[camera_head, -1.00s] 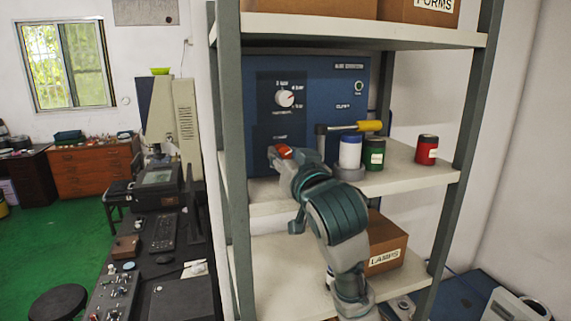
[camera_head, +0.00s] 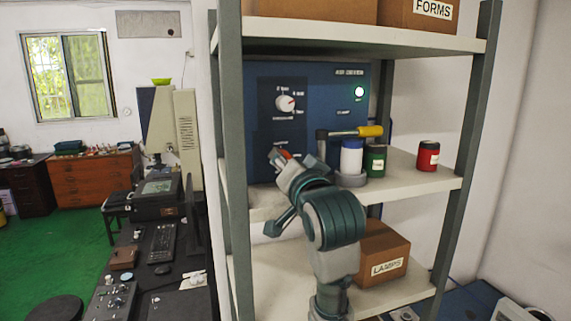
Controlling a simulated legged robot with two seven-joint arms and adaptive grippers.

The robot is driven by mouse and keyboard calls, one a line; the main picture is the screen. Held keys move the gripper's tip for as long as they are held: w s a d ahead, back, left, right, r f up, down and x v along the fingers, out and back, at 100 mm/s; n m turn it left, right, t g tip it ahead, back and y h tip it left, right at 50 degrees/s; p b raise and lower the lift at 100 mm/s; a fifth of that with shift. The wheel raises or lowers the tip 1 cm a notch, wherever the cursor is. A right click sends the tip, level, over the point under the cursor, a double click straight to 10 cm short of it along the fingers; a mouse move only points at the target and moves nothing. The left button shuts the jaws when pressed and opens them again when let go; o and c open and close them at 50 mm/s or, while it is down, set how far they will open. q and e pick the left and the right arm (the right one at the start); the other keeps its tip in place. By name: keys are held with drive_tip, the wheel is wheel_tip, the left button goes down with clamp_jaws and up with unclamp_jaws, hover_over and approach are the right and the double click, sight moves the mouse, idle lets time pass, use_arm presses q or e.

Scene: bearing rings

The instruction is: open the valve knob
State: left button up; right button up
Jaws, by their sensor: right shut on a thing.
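The blue panel (camera_head: 330,90) stands at the back of the middle shelf. The valve knob (camera_head: 285,154) is a small red-orange piece low on the panel's front, mostly hidden by my right gripper (camera_head: 280,157). The right gripper is shut on the knob, its arm rising from the bottom of the view. Above it is a white round gauge (camera_head: 286,103) with a red needle pointing to the right. A round lamp (camera_head: 359,92) at the panel's upper right is lit bright. My left gripper is not in view.
A LAMPS box (camera_head: 385,252) sits below. Shelf posts flank the arm.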

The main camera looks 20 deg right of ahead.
drive_tip(key=shift+w+f, duration=0.1)
drive_tip(key=o, duration=1)
drive_tip(key=shift+c, duration=0.2)
drive_tip(key=shift+o, duration=1)
drive_tip(key=shift+w, duration=0.15)
drive_tip(key=shift+s, duration=0.35)
drive_tip(key=s, duration=1.1)
drive_tip(key=shift+f, duration=0.45)
drive_tip(key=shift+d, duration=0.15)
